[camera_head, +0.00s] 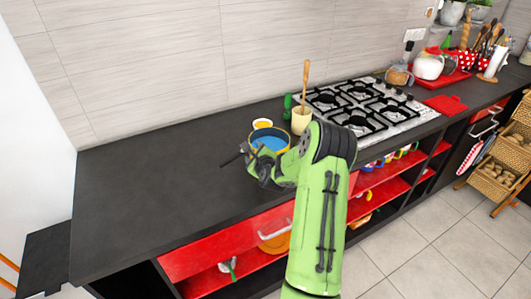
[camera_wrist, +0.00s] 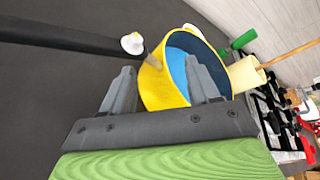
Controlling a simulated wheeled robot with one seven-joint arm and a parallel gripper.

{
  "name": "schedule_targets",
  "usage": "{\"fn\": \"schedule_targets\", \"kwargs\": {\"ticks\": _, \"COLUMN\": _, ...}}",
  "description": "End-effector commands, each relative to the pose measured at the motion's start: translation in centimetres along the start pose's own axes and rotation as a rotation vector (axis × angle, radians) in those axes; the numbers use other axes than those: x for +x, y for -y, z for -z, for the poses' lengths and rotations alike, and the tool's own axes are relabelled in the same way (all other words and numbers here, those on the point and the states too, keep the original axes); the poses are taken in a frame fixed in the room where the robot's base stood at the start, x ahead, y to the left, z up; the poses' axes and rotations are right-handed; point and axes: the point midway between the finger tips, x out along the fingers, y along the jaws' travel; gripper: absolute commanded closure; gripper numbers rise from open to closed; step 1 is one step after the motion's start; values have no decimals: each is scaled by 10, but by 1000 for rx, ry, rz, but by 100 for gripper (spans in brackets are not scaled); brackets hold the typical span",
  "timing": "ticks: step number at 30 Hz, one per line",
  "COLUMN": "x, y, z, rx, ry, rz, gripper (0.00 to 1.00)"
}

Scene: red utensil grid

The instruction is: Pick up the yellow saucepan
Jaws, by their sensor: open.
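The yellow saucepan (camera_head: 270,143) stands on the dark counter, partly hidden by my gripper in the head view. My gripper (camera_wrist: 162,74) is open and empty. In that view its right finger overlaps the blue inside and its left finger is left of the yellow wall. I cannot tell whether either finger touches the pan. My gripper (camera_head: 260,172) also shows in the head view.
A cream pot with a wooden utensil (camera_head: 301,121) and a green object (camera_head: 287,106) stand to the right, before the gas hob (camera_head: 365,108). The counter (camera_head: 150,190) is clear on the left.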

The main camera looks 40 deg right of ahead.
Motion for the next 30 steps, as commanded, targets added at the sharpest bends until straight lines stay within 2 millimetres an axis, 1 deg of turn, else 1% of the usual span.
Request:
{"fn": "schedule_targets", "kwargs": {"ticks": 2, "x": 8, "y": -1, "z": 0, "rx": 0, "ry": 1, "rz": -1, "gripper": 40}}
{"fn": "schedule_targets", "kwargs": {"ticks": 9, "x": 49, "y": -1, "z": -2, "rx": 0, "ry": 1, "rz": -1, "gripper": 40}}
{"fn": "schedule_targets", "kwargs": {"ticks": 12, "x": 56, "y": 0, "z": -2, "rx": -1, "ry": 0, "rz": 0, "gripper": 40}}
{"fn": "schedule_targets", "kwargs": {"ticks": 18, "x": 57, "y": 0, "z": -2, "rx": -1, "ry": 0, "rz": -1, "gripper": 40}}
{"fn": "schedule_targets", "kwargs": {"ticks": 30, "x": 56, "y": 0, "z": -2, "rx": -1, "ry": 0, "rz": -1, "gripper": 100}}
